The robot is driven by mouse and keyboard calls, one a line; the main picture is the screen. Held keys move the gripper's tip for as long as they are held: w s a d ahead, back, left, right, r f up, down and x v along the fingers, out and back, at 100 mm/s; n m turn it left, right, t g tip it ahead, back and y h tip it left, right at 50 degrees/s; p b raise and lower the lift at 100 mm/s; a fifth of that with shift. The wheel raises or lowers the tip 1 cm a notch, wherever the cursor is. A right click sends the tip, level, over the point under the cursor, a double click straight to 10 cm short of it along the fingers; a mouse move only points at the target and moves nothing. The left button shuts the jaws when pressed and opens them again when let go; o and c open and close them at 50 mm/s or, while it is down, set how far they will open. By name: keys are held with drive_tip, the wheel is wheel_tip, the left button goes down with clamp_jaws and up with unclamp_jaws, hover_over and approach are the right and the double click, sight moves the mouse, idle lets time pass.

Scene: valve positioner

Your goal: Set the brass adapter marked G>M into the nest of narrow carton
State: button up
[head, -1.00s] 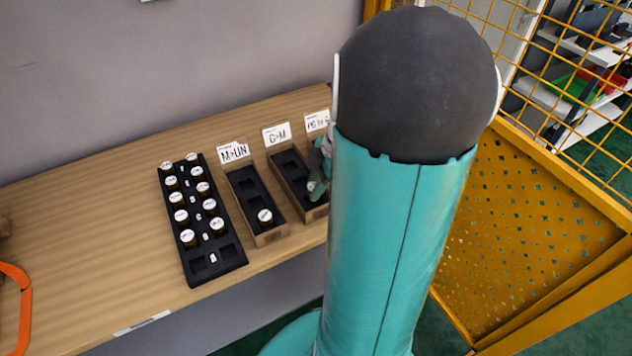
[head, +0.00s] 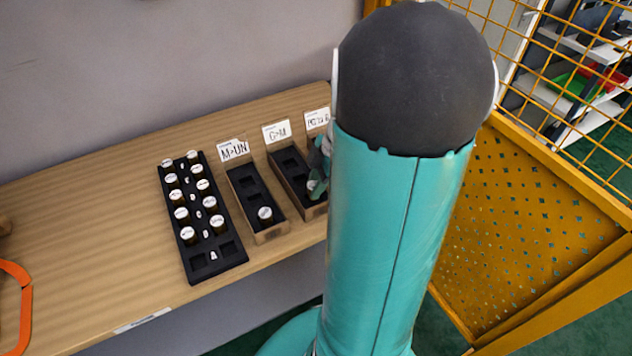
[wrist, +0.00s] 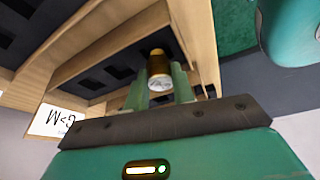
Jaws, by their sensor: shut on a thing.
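A brass adapter (wrist: 158,72) with a white marked cap is between my gripper's fingers (wrist: 160,88) in the wrist view; the marking is too small to read. That carton's black insert (wrist: 97,84) shows empty nests. Whether the adapter's base touches a nest is hidden. In the head view my arm covers part of the carton and gripper (head: 321,172).
The M>UN carton (head: 272,235) beside it holds one capped adapter (head: 265,213). A black tray (head: 222,268) with several capped adapters stands further left. A third card (head: 317,119) stands at right, its carton hidden by my arm. The left bench top is mostly clear.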

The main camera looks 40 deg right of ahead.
drive_tip(key=shift+f, duration=0.8)
drive_tip(key=o, duration=1.1)
drive_tip(key=shift+c, duration=0.2)
drive_tip(key=v, duration=1.4)
drive_tip(key=shift+w+a, duration=0.1)
drive_tip(key=shift+a, duration=0.1)
drive_tip(key=a+r+m+t+h, duration=0.1)
drive_tip(key=a+m, duration=0.5)
drive_tip(key=a, duration=0.8)
drive_tip(key=s+a+r+m+t+h, duration=0.1)
drive_tip(key=a+r+m+t+h, duration=0.1)
drive_tip(key=a, duration=1.1)
drive_tip(key=r+m+h, duration=0.1)
drive_tip(key=r+m, duration=0.1)
drive_tip(key=m, duration=0.1)
drive_tip(key=shift+s+a+m, duration=0.3)
drive_tip(key=shift+a+m, duration=0.1)
